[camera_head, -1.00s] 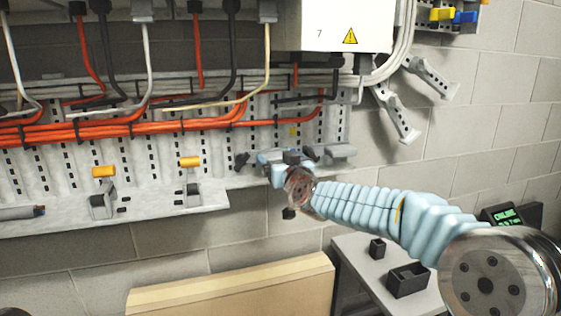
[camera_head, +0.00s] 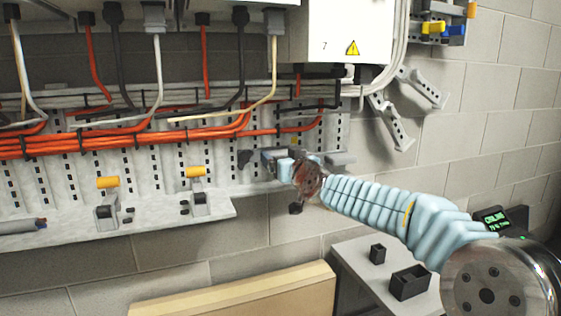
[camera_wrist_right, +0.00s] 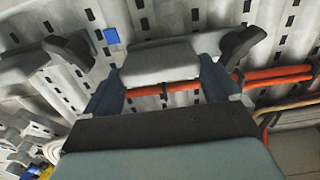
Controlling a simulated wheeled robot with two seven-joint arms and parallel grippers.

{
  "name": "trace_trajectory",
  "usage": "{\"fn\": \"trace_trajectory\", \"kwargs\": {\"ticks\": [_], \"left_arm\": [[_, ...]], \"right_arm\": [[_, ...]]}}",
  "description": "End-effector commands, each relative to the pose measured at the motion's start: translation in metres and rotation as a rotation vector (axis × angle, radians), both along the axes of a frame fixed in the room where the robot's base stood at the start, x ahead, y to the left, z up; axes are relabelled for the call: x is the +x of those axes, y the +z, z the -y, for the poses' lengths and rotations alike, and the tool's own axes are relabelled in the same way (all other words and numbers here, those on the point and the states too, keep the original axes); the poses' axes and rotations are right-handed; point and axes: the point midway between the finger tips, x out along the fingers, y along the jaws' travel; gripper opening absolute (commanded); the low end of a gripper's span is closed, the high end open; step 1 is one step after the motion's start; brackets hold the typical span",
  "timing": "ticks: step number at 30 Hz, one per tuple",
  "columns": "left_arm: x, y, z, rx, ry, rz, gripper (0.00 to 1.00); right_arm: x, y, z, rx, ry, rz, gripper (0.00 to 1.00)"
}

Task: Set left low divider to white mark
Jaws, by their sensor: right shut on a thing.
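A grey divider block (camera_wrist_right: 160,62) fills the space between my right gripper's fingers in the right wrist view, against the slotted panel. My right gripper (camera_wrist_right: 162,70) is shut on it. In the head view, my right gripper (camera_head: 280,158) is at the panel's lower right part, and its wrist hides much of the block. A dark end piece (camera_head: 244,158) shows just left of it and also in the wrist view (camera_wrist_right: 243,42). A small blue mark (camera_wrist_right: 112,36) shows on the panel. I cannot make out a white mark. My left gripper is not in view.
Two yellow-topped clips (camera_head: 108,182) (camera_head: 196,172) sit left on the lower rail. Orange cables (camera_head: 130,140) run above. A white box (camera_head: 348,35) hangs overhead. A table (camera_head: 350,258) with black boxes is below right.

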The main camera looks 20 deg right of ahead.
Motion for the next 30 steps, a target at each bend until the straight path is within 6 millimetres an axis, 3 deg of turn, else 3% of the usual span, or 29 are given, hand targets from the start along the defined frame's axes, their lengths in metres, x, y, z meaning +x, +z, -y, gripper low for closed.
{"fn": "trace_trajectory", "kwargs": {"ticks": [3, 13, 17, 24, 30], "left_arm": [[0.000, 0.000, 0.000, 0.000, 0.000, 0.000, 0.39], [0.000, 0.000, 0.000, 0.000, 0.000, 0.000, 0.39], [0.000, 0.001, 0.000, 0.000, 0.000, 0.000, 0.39], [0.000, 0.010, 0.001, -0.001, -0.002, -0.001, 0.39], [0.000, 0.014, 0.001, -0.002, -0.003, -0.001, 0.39]], "right_arm": [[0.000, -0.001, 0.000, -0.002, 0.000, -0.002, 1.00], [-0.009, 0.000, 0.000, 0.000, 0.000, 0.000, 1.00], [-0.033, 0.001, 0.001, 0.001, 0.001, 0.000, 1.00], [-0.093, 0.001, 0.004, 0.002, 0.000, -0.001, 1.00], [-0.127, 0.000, 0.005, -0.001, 0.000, -0.001, 1.00]]}}
